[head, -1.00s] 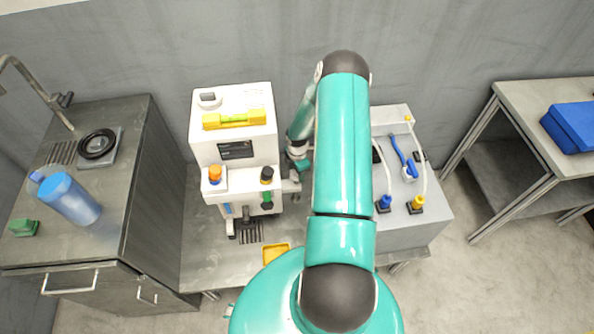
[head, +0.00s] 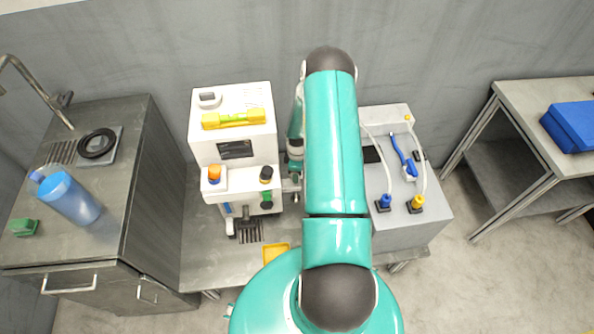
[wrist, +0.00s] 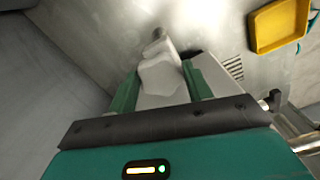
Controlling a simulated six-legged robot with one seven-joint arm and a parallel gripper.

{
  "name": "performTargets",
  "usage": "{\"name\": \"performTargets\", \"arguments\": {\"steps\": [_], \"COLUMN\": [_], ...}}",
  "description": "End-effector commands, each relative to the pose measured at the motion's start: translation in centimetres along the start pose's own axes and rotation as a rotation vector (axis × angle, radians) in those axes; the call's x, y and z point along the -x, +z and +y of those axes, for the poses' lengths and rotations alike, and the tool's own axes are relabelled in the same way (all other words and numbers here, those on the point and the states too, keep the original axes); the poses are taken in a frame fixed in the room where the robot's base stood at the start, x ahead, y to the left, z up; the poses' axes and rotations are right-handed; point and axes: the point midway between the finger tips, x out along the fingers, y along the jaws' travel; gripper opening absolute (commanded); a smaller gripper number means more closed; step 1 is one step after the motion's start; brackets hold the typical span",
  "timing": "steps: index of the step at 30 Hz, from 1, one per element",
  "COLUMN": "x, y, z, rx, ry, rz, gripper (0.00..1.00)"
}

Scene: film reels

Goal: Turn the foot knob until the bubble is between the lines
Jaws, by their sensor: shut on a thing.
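A yellow spirit level (head: 234,118) lies on top of the white machine (head: 207,138). Its vial shows in the head view, but the bubble and lines are too small to read. My gripper (wrist: 160,88) is low at the machine's right side; in the head view my arm hides most of it. In the wrist view its two green fingers close on a pale grey piece, which I take as the foot knob (wrist: 161,78). Its lower part is hidden between the fingers.
A yellow tray (head: 275,252) sits on the bench in front of the machine; it also shows in the wrist view (wrist: 280,24). A grey box (head: 400,225) with tubes and blue and yellow fittings stands to the right. A sink counter with a blue jug (head: 70,198) is at left.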

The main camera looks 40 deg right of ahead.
Motion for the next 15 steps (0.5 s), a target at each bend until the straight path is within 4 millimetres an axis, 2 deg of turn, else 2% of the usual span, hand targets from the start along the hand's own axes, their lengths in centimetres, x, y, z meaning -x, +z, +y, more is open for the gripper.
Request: {"name": "performTargets", "arguments": {"steps": [13, 14, 15], "x": [-0.13, -0.14, -0.14], "y": [0.34, 0.35, 0.36], "z": [0.08, 0.08, 0.08], "rx": [-0.013, -0.013, -0.013], "ry": [0.002, 0.002, 0.001], "rz": [-0.003, -0.003, -0.003], "gripper": [0.27, 0.54, 0.61]}}
